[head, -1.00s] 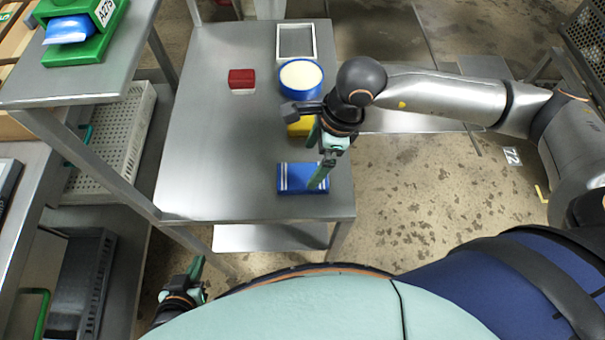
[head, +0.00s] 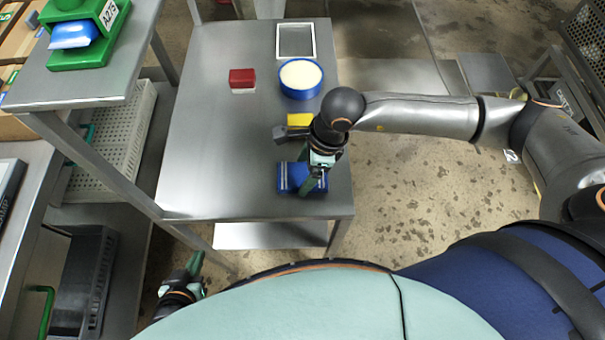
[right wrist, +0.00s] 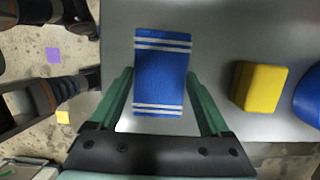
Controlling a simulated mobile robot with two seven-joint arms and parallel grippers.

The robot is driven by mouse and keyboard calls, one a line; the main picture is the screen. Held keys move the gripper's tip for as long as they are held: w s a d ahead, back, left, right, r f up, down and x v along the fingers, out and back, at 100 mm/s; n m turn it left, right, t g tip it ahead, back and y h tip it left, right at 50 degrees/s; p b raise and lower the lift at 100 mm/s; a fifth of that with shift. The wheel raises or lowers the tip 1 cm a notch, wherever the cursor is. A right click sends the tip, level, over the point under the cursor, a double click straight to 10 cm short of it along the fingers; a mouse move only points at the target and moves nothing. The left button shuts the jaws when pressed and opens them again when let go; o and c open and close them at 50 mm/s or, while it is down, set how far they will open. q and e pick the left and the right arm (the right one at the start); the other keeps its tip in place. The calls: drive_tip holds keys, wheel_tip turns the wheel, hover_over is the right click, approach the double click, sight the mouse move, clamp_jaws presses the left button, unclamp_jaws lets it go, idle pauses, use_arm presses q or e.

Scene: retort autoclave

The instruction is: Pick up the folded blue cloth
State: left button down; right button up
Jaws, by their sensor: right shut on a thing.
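The folded blue cloth (head: 288,178), with white stripes near its ends, lies at the near right corner of the steel table (head: 215,150). In the right wrist view the cloth (right wrist: 162,75) is between the two green fingers of my right gripper (right wrist: 160,85). The right gripper (head: 313,184) is shut on the cloth from above and hides part of it in the head view. The cloth appears to be at table height; I see no clear gap under it. My left gripper (head: 194,268) hangs low beside the table, away from the cloth, and its opening is unclear.
A yellow block (head: 299,120) lies behind the right gripper. The table's left middle is clear. A higher steel bench (head: 80,82) stands at left.

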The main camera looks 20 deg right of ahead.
sight(299, 174)
drive_tip(key=c, duration=0.6)
drive_tip(key=shift+r, duration=0.45)
wheel_tip(299, 174, up, 2)
drive_tip(key=shift+w+r+b, duration=0.1)
drive_tip(key=shift+r+b, duration=0.05)
drive_tip(key=shift+b, duration=0.45)
drive_tip(key=w+r+b, duration=0.1)
drive_tip(key=w+r, duration=0.2)
drive_tip(key=w, duration=0.1)
drive_tip(key=w+a+r+b, duration=0.1)
drive_tip(key=w+r, duration=0.2)
drive_tip(key=w, duration=0.2)
drive_tip(key=w+a+r+b, duration=0.1)
drive_tip(key=w+r, duration=0.2)
drive_tip(key=w, duration=0.1)
drive_tip(key=shift+w+a+r, duration=0.25)
drive_tip(key=shift+w+r, duration=0.1)
drive_tip(key=shift+r, duration=0.05)
